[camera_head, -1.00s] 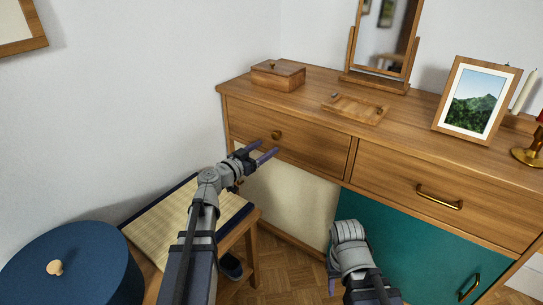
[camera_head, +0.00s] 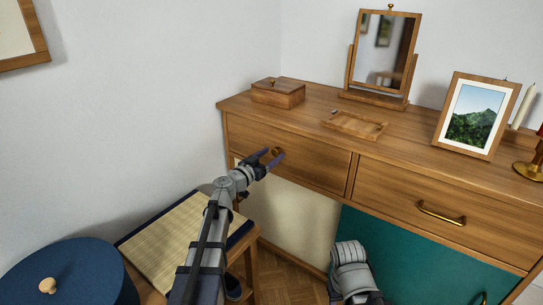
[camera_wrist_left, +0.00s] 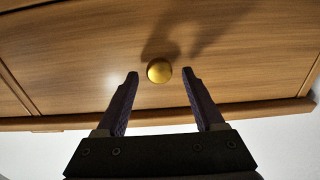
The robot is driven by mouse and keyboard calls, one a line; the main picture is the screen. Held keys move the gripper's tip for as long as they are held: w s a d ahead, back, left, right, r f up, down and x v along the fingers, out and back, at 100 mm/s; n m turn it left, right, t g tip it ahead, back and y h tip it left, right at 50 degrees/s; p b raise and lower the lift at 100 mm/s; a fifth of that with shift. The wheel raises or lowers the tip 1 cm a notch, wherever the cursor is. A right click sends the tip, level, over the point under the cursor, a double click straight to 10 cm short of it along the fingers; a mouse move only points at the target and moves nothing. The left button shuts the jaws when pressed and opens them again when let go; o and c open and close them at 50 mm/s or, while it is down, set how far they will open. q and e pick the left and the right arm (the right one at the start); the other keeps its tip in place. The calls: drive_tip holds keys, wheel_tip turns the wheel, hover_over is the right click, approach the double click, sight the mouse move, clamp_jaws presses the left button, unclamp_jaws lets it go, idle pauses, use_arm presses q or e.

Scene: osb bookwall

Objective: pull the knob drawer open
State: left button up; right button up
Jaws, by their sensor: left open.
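The knob drawer (camera_head: 310,160) is the left drawer of the wooden chest, and its front looks flush with the frame. Its round brass knob (camera_head: 279,152) also shows in the left wrist view (camera_wrist_left: 159,71), centred between the fingertips. My left gripper (camera_head: 270,156) is open, with one finger on each side of the knob and a small gap on both sides in the wrist view. Part of my right arm (camera_head: 351,268) shows low in the head view; its gripper cannot be made out.
A drawer with a bar handle (camera_head: 441,213) is to the right. On the chest top are a wooden box (camera_head: 278,93), a tray (camera_head: 355,125), a mirror (camera_head: 383,55) and a picture frame (camera_head: 475,118). A woven-topped stool (camera_head: 175,230) and a blue round lidded thing (camera_head: 70,275) stand at lower left.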

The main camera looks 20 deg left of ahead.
use_arm(q)
drive_tip(key=shift+w+d, duration=0.1)
drive_tip(key=shift+w, duration=0.2)
drive_tip(key=shift+c, duration=0.4)
clamp_jaws()
idle(0.8)
